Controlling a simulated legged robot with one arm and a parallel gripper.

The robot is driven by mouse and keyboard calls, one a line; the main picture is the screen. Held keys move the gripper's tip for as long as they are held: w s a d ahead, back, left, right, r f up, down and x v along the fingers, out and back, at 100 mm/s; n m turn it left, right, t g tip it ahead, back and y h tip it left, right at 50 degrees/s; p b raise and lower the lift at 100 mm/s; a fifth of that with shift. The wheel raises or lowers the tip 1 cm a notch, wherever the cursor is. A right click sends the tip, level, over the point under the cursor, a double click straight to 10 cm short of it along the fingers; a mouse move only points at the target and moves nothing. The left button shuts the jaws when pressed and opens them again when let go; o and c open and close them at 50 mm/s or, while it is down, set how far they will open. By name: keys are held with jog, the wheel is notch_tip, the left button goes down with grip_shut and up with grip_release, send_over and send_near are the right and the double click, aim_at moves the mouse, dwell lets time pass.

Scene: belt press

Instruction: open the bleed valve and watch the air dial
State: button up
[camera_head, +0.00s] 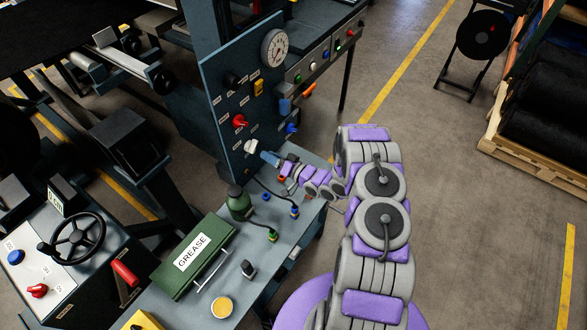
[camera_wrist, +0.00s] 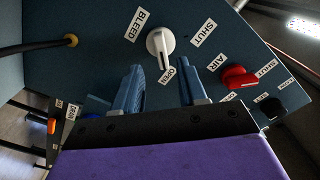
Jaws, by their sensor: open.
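The bleed valve is a white knob (camera_wrist: 160,42) on the blue-grey panel, beside a BLEED label. In the wrist view its narrow end points down toward the OPEN label; SHUT is to its right. It also shows in the head view (camera_head: 251,146). My gripper (camera_wrist: 161,88) is open and empty, its two blue fingers apart just short of the knob, below it in the wrist view. In the head view my gripper (camera_head: 268,157) is at the knob's right. A round white dial (camera_head: 274,47) sits high on the panel; its reading is too small to tell.
A red knob (camera_wrist: 238,77) labelled AIR is close to the right finger. A yellow switch (camera_head: 258,88) and a blue knob (camera_head: 291,128) are on or near the panel. Below, the bench holds a green GREASE box (camera_head: 195,256) and a dark green bottle (camera_head: 238,203).

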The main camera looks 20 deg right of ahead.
jog(key=v, duration=1.1)
jog(key=shift+d, duration=0.2)
jog(key=shift+s+f, duration=0.1)
jog(key=w+d+r+n+g+h+b, duration=0.25)
jog(key=w+d+r+g+h, duration=0.2)
jog(key=d+h, duration=0.4)
jog(key=s+d+r+g+h, duration=0.2)
jog(key=s+r+g+h, duration=0.3)
jog(key=r, duration=0.6)
jog(key=s+a+r+g+y+b, duration=0.1)
jog(key=s+a+r+g, duration=0.1)
jog(key=s+a, duration=0.5)
jog(key=s+a+r+g+y+b, duration=0.1)
jog(key=s+a+r+g, duration=0.2)
jog(key=s, duration=1.5)
jog(key=s+a+r+g+y+b, duration=0.1)
jog(key=s+a+r, duration=0.4)
jog(key=s+a, duration=0.6)
jog(key=shift+s+r+g, duration=0.3)
jog(key=shift+s+g, duration=0.35)
jog(key=shift+s, duration=0.15)
